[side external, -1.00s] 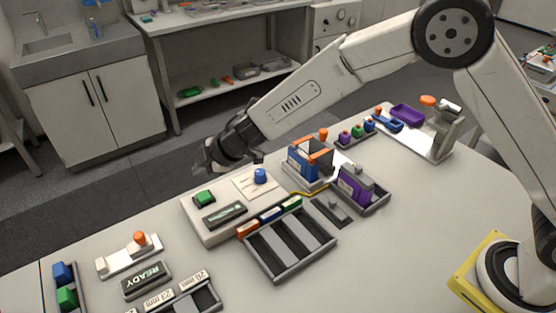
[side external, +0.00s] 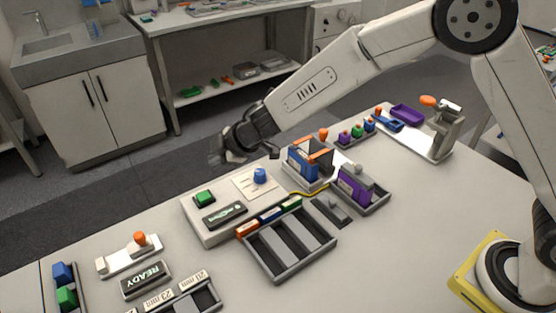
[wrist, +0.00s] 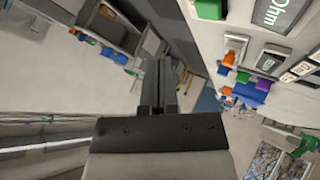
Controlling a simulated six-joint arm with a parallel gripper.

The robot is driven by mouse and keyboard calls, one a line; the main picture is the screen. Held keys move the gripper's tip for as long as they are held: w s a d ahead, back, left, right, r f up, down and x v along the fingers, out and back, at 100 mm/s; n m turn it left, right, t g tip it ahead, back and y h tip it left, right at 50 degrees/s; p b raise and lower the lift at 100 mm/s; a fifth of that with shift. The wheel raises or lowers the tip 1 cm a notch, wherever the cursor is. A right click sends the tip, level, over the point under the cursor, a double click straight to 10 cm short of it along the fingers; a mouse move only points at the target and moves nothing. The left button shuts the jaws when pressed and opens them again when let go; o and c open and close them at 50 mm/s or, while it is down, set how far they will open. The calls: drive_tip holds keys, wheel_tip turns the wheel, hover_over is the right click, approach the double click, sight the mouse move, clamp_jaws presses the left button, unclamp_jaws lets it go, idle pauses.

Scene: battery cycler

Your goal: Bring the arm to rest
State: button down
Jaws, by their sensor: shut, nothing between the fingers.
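My gripper (side external: 230,152) hangs in the air beyond the far edge of the table, behind the cycler box (side external: 208,233). Its fingers are shut and hold nothing. They also show shut in the wrist view (wrist: 165,75), with floor behind them. The cycler box carries a green button (side external: 204,198), a blue knob (side external: 260,175) and a small display (side external: 225,214). A blue battery (side external: 301,166) stands in a holder under an orange clamp. A purple battery (side external: 353,187) sits in a grey tray to its right.
An empty slotted tray (side external: 290,245) lies in front of the box. A READY sign (side external: 146,279) and an orange-knobbed device (side external: 139,240) stand at the left. A purple bin (side external: 407,114) is at the back right. A sink cabinet (side external: 90,100) stands beyond the floor.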

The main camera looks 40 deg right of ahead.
drive_tip(key=s+d+r+m+h, duration=0.25)
drive_tip(key=d+m, duration=0.25)
drive_tip(key=d, duration=0.6)
drive_tip(key=s+d+f+m+g+h, duration=0.1)
drive_tip(key=s+d+m, duration=0.4)
drive_tip(key=s, duration=0.6)
drive_tip(key=s+d+f+m+g+h, duration=0.1)
drive_tip(key=s+d+m+g, duration=0.2)
drive_tip(key=s+d, duration=0.6)
drive_tip(key=s+m, duration=0.2)
drive_tip(key=s, duration=0.1)
drive_tip(key=shift+s+d+f+g+h, duration=0.3)
drive_tip(key=shift+d+f+g+h, duration=0.05)
drive_tip(key=shift+d+g, duration=0.05)
